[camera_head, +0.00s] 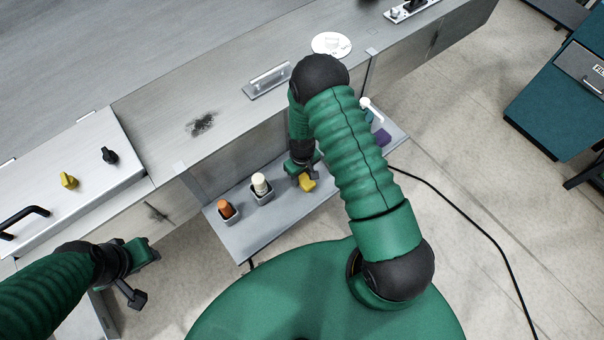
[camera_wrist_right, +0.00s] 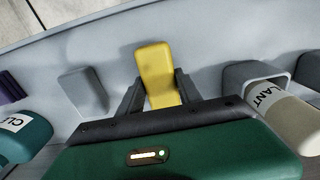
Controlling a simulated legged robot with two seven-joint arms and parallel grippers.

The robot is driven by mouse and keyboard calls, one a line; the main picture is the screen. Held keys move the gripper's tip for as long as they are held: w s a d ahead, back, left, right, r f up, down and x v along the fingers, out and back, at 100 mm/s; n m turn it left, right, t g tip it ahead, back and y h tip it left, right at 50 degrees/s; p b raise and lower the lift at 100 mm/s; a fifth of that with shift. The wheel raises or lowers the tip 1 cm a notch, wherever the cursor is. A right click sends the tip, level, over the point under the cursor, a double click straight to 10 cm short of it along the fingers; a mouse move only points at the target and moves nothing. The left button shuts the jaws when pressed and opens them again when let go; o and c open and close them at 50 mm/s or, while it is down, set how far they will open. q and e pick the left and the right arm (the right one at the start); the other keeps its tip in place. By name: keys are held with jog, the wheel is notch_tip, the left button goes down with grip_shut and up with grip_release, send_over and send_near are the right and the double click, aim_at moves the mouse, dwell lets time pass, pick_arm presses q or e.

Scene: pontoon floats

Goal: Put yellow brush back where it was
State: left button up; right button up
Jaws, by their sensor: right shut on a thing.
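The yellow brush (camera_head: 307,184) is at the tip of my right gripper (camera_head: 303,173), over the grey shelf (camera_head: 285,217). In the right wrist view the yellow brush (camera_wrist_right: 156,75) stands between the two dark fingers of my right gripper (camera_wrist_right: 156,95), which are shut on it. Its lower end is hidden by the gripper, and I cannot tell whether it touches the shelf. My left gripper (camera_head: 138,275) is at the lower left, away from the brush, and its jaw opening is not clear.
The shelf holds an orange-topped item (camera_head: 225,209) and a cream bottle (camera_head: 261,184) in grey holders. A grey block (camera_wrist_right: 83,91), a teal bottle (camera_wrist_right: 25,137) and a purple item (camera_wrist_right: 10,86) show in the wrist view. A metal counter (camera_head: 230,100) rises behind the shelf.

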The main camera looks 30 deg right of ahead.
jog(key=o, duration=0.9)
jog(key=shift+w+f, duration=0.1)
jog(key=shift+w, duration=0.05)
jog(key=shift+o, duration=1.3)
jog(key=shift+d, duration=0.35)
